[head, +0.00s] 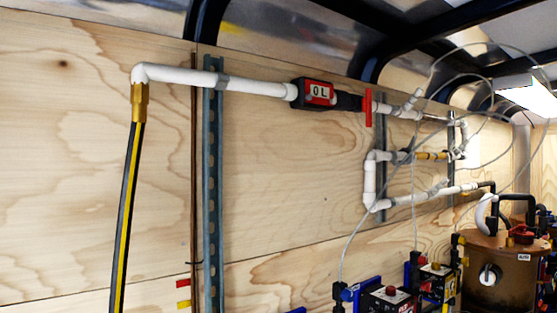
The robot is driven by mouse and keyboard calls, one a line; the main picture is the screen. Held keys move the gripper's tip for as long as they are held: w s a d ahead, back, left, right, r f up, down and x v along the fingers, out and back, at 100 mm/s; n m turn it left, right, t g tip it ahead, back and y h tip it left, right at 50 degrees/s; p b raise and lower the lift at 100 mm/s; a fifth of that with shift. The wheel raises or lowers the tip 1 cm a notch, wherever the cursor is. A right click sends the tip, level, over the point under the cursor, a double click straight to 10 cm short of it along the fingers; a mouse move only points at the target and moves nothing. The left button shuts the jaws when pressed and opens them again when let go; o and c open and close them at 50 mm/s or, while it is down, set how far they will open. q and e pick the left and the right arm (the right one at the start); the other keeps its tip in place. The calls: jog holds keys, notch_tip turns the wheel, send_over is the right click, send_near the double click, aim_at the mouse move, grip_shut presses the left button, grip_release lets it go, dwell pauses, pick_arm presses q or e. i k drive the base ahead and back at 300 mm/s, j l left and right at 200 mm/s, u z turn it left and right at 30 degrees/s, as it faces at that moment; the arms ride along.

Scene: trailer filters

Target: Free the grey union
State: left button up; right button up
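A white pipe (255,86) runs along the plywood wall from a white elbow (140,74) at the left. A grey band (222,80) sits around it where it crosses a metal strut. Further right are a black and red meter (314,93) reading "0 L" and a red valve handle (368,108). More white and grey fittings (408,108) follow on the right. I cannot tell which grey piece is the union. Neither of my grippers is in view.
A black and yellow hose (126,210) hangs from a brass fitting (139,104). Vertical metal struts (213,190) stand on the wall. Thin grey tubes loop at right above pumps (390,300) and a brown tank (510,270). The wall between the struts is mostly bare.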

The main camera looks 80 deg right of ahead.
aim_at(411, 143)
jog(key=z, duration=3.65)
